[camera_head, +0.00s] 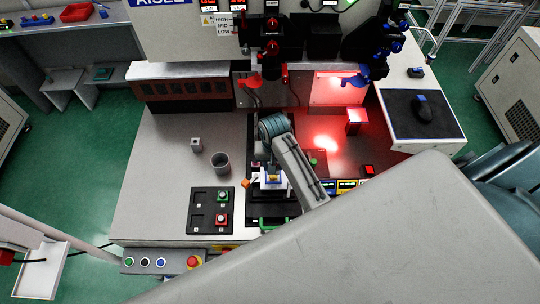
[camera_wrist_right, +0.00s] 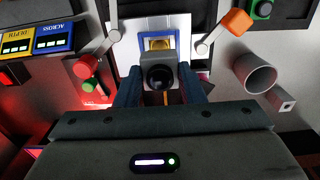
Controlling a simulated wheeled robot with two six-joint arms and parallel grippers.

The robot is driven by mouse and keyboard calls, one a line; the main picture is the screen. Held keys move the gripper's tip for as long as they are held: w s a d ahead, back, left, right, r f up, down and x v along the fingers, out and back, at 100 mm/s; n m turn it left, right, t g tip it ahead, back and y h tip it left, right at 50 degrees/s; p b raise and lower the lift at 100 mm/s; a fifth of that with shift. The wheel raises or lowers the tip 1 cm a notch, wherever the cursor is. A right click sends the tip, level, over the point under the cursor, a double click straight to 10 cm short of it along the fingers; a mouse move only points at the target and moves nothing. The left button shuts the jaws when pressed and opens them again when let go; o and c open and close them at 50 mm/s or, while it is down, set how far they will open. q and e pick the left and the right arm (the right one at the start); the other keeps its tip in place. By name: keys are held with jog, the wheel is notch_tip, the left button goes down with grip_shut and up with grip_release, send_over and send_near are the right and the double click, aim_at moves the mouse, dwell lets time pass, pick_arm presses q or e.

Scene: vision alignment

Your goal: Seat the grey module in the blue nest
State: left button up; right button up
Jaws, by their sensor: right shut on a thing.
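My right gripper (camera_wrist_right: 161,90) is shut on the grey module (camera_wrist_right: 160,61), a small block with a round black lens facing the wrist camera. The blue nest (camera_wrist_right: 144,43) is a blue square frame with a gold middle on a white plate, just beyond the module in the wrist view. The module overlaps the nest's near side there. Whether they touch, I cannot tell. In the head view the blue nest (camera_head: 272,180) shows below my right wrist, at the table's middle, and the module is hard to make out. My left gripper is not in view.
Levers with an orange knob (camera_wrist_right: 236,21) and a red knob (camera_wrist_right: 83,68) flank the nest. A grey cup (camera_head: 221,163) and small block (camera_head: 196,144) stand to the left. A black button panel (camera_head: 200,218) is at the front.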

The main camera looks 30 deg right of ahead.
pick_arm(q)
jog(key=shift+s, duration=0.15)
pick_arm(e)
jog(key=shift+f, duration=0.4)
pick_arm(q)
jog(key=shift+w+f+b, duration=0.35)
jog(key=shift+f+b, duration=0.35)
pick_arm(e)
jog(key=shift+f, duration=1.95)
